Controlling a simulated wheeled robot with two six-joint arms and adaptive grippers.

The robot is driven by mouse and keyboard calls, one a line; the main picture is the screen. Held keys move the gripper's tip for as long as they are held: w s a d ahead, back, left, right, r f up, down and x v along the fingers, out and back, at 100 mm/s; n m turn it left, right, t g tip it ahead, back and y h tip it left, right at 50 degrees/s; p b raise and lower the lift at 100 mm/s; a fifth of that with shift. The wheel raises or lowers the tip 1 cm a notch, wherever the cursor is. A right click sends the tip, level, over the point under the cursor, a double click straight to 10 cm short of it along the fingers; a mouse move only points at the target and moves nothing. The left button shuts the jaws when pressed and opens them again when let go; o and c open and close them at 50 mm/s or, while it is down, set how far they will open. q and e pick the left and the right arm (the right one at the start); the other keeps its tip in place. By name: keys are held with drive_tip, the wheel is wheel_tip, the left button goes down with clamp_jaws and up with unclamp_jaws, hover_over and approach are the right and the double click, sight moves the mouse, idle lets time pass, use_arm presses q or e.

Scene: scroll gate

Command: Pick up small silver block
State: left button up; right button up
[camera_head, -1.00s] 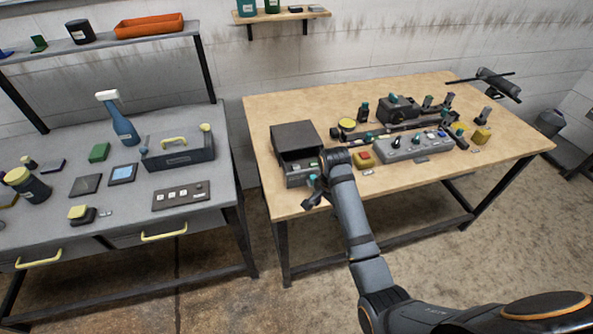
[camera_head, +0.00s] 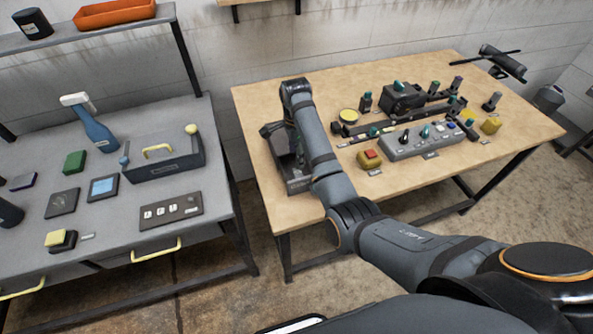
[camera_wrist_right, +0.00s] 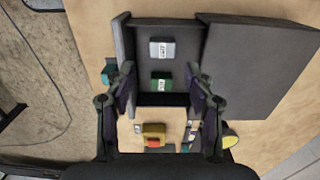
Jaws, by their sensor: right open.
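In the right wrist view, a small silver-grey block (camera_wrist_right: 162,49) with a white label lies inside an open drawer (camera_wrist_right: 185,25). A green block (camera_wrist_right: 161,83), also labelled, lies in the same drawer, nearer the gripper. My right gripper (camera_wrist_right: 161,74) is open and empty, its two fingers to either side of the drawer's near part. In the head view the drawer (camera_head: 298,183) shows only partly. My right forearm and wrist cover most of the dark cabinet and hide the blocks. My left gripper is not in view.
The wooden table (camera_head: 400,185) also holds a yellow box with a red button (camera_head: 369,158), a grey control panel (camera_head: 420,141) and a dark rail with several knobs. The cabinet top (camera_wrist_right: 255,65) stands beside the drawer. A grey workbench (camera_head: 100,215) is on the left.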

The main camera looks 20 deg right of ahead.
sight(296, 172)
wheel_tip(296, 172, down, 3)
drive_tip(key=shift+r, duration=0.1)
drive_tip(key=f, duration=0.1)
drive_tip(key=f+p, duration=0.1)
drive_tip(key=shift+w+d+f+p, duration=0.2)
drive_tip(key=shift+f+p, duration=0.1)
drive_tip(key=shift+f, duration=0.1)
wheel_tip(296, 172, down, 3)
drive_tip(key=shift+f, duration=0.15)
drive_tip(key=c, duration=0.9)
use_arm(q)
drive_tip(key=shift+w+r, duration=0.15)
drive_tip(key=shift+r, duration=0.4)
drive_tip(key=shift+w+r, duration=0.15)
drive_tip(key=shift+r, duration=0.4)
use_arm(e)
drive_tip(key=shift+c, duration=0.4)
